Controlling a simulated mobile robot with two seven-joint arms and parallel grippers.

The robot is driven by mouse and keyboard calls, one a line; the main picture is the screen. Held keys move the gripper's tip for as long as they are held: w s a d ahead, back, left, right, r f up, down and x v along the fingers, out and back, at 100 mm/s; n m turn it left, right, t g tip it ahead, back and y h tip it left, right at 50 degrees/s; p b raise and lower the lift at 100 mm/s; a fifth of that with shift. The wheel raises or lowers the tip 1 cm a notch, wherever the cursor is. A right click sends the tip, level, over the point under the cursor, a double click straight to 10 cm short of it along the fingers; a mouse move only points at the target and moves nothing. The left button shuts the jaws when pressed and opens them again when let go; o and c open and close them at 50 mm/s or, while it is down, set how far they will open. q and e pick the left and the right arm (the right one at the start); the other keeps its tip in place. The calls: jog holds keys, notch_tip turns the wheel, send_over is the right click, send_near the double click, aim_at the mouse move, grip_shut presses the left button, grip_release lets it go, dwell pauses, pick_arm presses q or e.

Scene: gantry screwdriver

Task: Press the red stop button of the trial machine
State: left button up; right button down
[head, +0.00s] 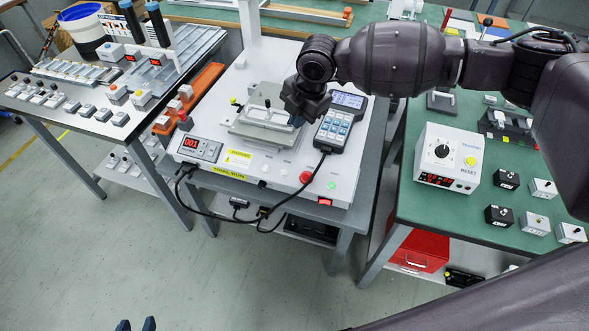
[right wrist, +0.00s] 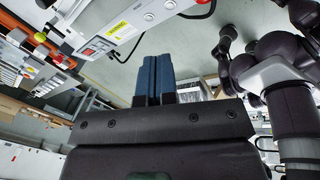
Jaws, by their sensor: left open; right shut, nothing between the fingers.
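The trial machine (head: 265,180) is a white box on a grey table, with a yellow label and a red counter display on its front. Its red stop button (head: 306,177) is a round red cap near the right front, clear in the head view. My right gripper (head: 298,121) is above the machine's metal fixture, behind and apart from the button. In the right wrist view its blue fingers (right wrist: 158,80) are together and empty, with the machine (right wrist: 112,35) at the upper left.
A handheld keypad unit (head: 340,122) lies on the machine beside my right gripper, its black cable looping over the front edge. A red rocker switch (head: 325,201) is just in front of the button. A white RESET box (head: 447,157) stands on the green table to the right.

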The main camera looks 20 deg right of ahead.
aim_at(305, 178)
pick_arm(q)
jog(key=shift+s+a, duration=0.25)
jog(key=shift+s, duration=0.1)
pick_arm(e)
jog(key=s+n+g, duration=0.1)
jog(key=s+f+n+g, duration=0.1)
jog(key=n, duration=0.1)
jog(key=s+d+n+g+h, duration=0.1)
jog(key=shift+s+f+n, duration=0.2)
jog(key=shift+s+n, duration=0.2)
pick_arm(q)
jog(key=shift+w, duration=0.1)
